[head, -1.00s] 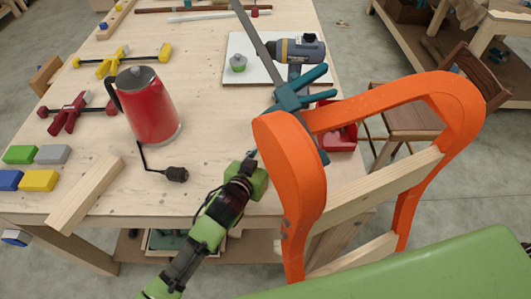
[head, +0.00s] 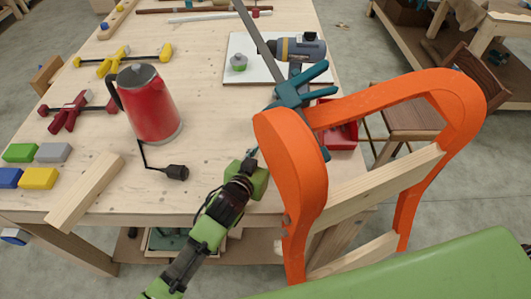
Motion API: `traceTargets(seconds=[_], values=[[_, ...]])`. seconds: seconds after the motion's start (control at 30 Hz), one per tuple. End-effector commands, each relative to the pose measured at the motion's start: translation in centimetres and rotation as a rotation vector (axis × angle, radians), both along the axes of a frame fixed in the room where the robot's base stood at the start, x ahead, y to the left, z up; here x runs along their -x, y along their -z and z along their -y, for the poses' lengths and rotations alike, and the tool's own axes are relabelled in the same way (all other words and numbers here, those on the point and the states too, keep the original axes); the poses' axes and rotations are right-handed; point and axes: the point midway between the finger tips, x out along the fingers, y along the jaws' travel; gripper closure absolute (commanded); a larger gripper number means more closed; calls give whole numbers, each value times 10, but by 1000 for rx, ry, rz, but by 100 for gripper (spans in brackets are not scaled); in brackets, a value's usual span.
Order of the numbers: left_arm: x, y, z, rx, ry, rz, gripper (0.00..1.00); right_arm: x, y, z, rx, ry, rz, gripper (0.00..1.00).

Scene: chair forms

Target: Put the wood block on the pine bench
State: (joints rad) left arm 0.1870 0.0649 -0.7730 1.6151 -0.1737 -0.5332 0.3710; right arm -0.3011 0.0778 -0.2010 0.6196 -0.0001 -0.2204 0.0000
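The pine-topped bench (head: 215,100) fills the left and middle of the head view. A long pale wood block (head: 86,192) lies at its front edge, at lower left, with one end at the edge. A smaller brown wood block (head: 46,75) is at the bench's left edge. I cannot tell which one is the task's block. My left arm comes in from the bottom and its end (head: 252,163) is over the front of the bench, beside the orange chair form. Its fingers cannot be made out. My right gripper is not in view.
The orange chair form (head: 295,175) stands at the right front, by a teal clamp (head: 296,95). A red kettle (head: 150,105), a black-handled crank (head: 174,172), coloured blocks (head: 38,178), clamps (head: 70,110) and a drill (head: 297,48) occupy the bench. Bare wood shows right of the kettle.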

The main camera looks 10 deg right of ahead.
Motion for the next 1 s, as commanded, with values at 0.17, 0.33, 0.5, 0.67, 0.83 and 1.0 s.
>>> traceTargets(seconds=[0.17, 0.33, 0.5, 0.67, 0.83, 1.0], values=[[8, 26, -3, -21, 0, -39, 90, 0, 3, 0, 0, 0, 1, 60], [9, 27, -3, -22, 0, -40, 46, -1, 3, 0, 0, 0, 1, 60], [9, 27, -4, -22, 0, -41, 46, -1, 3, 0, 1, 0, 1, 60], [10, 27, -5, -22, 0, -43, 46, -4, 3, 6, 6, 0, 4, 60], [20, 21, -11, -19, 1, -39, 46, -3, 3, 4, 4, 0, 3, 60], [40, 6, -25, -16, 1, -30, 46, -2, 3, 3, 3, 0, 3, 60]])
